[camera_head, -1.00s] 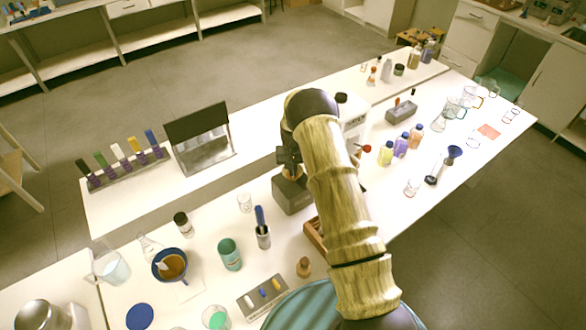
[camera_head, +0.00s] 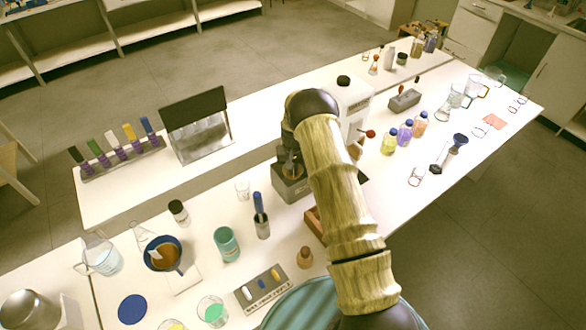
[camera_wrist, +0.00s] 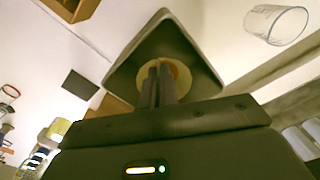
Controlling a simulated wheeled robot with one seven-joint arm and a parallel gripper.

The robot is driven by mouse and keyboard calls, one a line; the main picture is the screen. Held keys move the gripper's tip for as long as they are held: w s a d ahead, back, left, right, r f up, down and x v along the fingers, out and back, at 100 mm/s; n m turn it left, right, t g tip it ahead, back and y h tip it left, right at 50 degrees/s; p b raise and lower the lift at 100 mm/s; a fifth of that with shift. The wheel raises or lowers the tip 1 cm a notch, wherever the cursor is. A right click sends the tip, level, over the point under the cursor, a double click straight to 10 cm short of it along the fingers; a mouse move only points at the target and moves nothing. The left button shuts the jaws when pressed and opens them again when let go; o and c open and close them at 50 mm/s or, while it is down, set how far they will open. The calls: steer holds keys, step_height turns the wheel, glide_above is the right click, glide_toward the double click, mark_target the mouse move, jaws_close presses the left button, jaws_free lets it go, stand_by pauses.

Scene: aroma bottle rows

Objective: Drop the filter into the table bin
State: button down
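The table bin (camera_head: 287,190) is a dark grey open box on the table, left of my arm. My gripper (camera_head: 291,158) is pointed down over its opening. In the wrist view the bin (camera_wrist: 198,62) shows as a dark angular rim around my fingers (camera_wrist: 161,68). The fingers are close together. A round tan piece, which looks like the filter (camera_wrist: 181,76), shows on both sides of the fingertips, within the bin's outline. It appears pinched between them; the contact itself is hidden.
A clear glass (camera_head: 242,190) stands just left of the bin. A white machine (camera_head: 352,105) is behind my arm. A brown wooden box (camera_head: 315,222) lies in front of the bin. A blue bowl with brown contents (camera_head: 178,243) and a teal cup (camera_head: 227,244) are further left.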

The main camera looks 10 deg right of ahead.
steer(key=c, duration=1.6)
jaws_free()
step_height(320, 180, up, 17)
steer(key=b, duration=0.5)
steer(key=shift+r, duration=0.15)
steer(key=shift+s, duration=0.1)
